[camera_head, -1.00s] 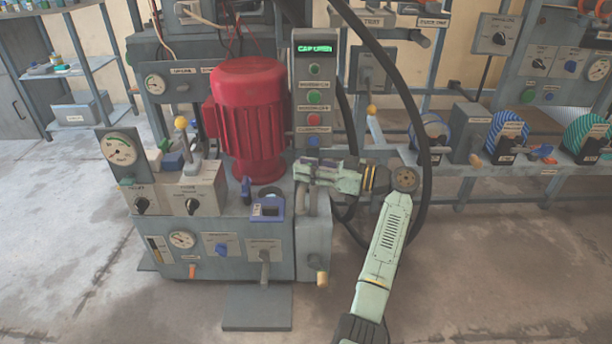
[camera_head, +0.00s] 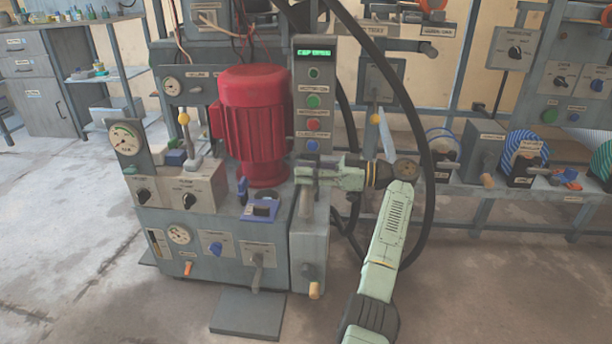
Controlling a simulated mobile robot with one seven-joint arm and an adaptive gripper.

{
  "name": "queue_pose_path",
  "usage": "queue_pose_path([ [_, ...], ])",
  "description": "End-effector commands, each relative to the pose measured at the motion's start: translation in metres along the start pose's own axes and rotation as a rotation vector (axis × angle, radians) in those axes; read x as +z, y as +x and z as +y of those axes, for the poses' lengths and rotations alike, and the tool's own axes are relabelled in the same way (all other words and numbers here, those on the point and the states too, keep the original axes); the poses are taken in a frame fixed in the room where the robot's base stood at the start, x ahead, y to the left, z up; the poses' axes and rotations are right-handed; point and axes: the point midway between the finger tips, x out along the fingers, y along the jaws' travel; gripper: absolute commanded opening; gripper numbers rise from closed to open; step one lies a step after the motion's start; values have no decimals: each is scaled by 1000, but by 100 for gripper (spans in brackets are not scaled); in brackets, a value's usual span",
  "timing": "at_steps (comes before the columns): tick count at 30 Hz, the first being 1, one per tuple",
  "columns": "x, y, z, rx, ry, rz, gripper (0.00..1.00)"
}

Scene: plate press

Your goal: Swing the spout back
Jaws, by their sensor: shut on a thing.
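My gripper (camera_head: 305,174) is at the right side of the red motor (camera_head: 252,125), just below the column of buttons. It points left and its jaws are shut on a small grey part at the top of the grey box. This part looks like the spout (camera_head: 307,203), with its grey body showing just below the jaws. The fingers hide most of the contact, so the spout's exact shape and angle are hard to tell.
The button column (camera_head: 314,100) stands close behind my gripper. A blue-framed part (camera_head: 262,209) sits on the bench top to the left. Reels (camera_head: 525,155) stand on the right rack.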

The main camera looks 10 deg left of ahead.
Motion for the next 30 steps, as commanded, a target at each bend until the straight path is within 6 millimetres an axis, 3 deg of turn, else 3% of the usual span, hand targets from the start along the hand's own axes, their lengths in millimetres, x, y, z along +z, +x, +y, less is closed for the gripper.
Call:
queue_pose_path([
  [20,-1,0,2,-14,-3,0,0],
  [21,-1,0,2,-14,-3,0,35],
  [30,0,-1,3,-13,-1,0,55],
])
